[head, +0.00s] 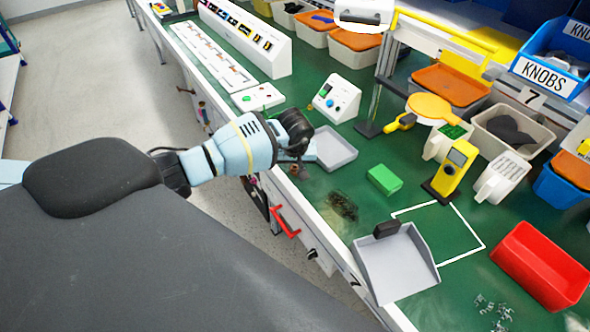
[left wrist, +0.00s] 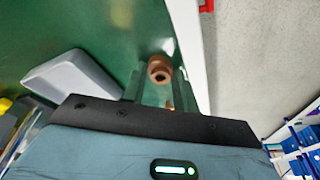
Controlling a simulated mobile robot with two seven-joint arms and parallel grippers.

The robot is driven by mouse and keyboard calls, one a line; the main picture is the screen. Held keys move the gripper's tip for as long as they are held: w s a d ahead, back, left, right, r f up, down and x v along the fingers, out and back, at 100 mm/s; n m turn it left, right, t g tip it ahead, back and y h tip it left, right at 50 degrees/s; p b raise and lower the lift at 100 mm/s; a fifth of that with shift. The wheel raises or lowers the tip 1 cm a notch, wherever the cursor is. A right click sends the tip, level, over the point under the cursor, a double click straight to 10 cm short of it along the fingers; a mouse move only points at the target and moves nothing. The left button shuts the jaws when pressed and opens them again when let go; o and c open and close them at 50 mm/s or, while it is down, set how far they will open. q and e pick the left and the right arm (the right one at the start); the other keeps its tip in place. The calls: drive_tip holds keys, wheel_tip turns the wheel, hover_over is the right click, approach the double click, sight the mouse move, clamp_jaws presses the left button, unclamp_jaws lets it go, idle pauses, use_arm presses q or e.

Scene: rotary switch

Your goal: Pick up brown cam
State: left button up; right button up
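The brown cam (left wrist: 159,68) is a small round brown piece with a dark centre hole, seen in the left wrist view on the green bench near its white edge. In the head view a small brown piece (head: 294,169) shows just below my left gripper (head: 303,163), partly hidden. In the left wrist view my left gripper (left wrist: 156,88) has its two fingers apart, with the cam just ahead of and between their tips. The fingers do not appear closed on it. My right gripper is not in view.
A grey tray (head: 336,150) lies right beside the gripper. A green block (head: 384,180), a dark patch (head: 342,206) and a grey dustpan-like tray (head: 398,268) are nearer the front. A control box (head: 337,99) stands behind. A red handle (head: 286,222) juts from the bench front.

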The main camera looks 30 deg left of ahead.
sight(294, 167)
use_arm(q)
drive_tip(key=shift+c, duration=1.3)
drive_tip(key=shift+r, duration=0.15)
drive_tip(key=shift+r, duration=0.25)
drive_tip(key=v, duration=0.3)
drive_tip(key=shift+w+a, duration=0.1)
drive_tip(key=shift+a, duration=0.1)
drive_tip(key=s+d, duration=0.3)
drive_tip(key=s, duration=0.4)
drive_tip(key=s+d+r, duration=0.1)
drive_tip(key=s+d, duration=0.2)
drive_tip(key=s, duration=0.4)
drive_tip(key=shift+d+r, duration=0.15)
drive_tip(key=shift+d, duration=0.25)
